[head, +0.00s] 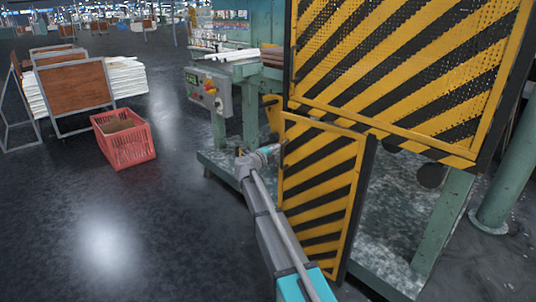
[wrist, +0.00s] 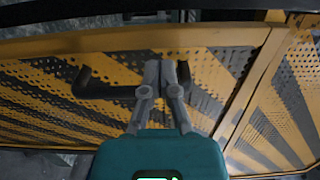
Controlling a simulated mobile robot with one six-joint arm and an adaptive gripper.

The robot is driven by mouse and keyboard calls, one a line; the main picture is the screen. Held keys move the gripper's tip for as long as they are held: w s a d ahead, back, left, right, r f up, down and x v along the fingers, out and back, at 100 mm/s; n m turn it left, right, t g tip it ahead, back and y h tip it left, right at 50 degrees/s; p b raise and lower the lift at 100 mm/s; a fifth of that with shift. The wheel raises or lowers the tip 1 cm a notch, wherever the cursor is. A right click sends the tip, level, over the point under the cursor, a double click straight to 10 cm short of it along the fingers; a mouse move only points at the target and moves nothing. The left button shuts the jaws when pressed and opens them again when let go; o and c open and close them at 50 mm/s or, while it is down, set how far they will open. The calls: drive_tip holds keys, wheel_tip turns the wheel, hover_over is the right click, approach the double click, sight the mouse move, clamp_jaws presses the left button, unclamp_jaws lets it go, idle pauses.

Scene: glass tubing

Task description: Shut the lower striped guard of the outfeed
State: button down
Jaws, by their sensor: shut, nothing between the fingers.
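The lower striped guard (head: 318,190) is a yellow-framed panel with black and yellow stripes, below the larger upper striped guard (head: 410,70). It stands at an angle to the upper one, with its dark side edge showing, so it looks swung out. My gripper (head: 277,148) is at the upper left part of the lower guard. In the wrist view my gripper (wrist: 161,70) is shut and empty in front of a perforated striped panel (wrist: 45,85). A black bar handle (wrist: 100,90) runs behind the fingers. I cannot tell whether they touch it.
A grey control box (head: 208,92) with a red button is on the green machine frame left of the guards. A red crate (head: 125,145) and a brown board on a rack (head: 75,88) stand at the left. A green post (head: 508,170) stands right. The floor at front left is clear.

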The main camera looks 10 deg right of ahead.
drive_tip(key=shift+x, duration=1.65)
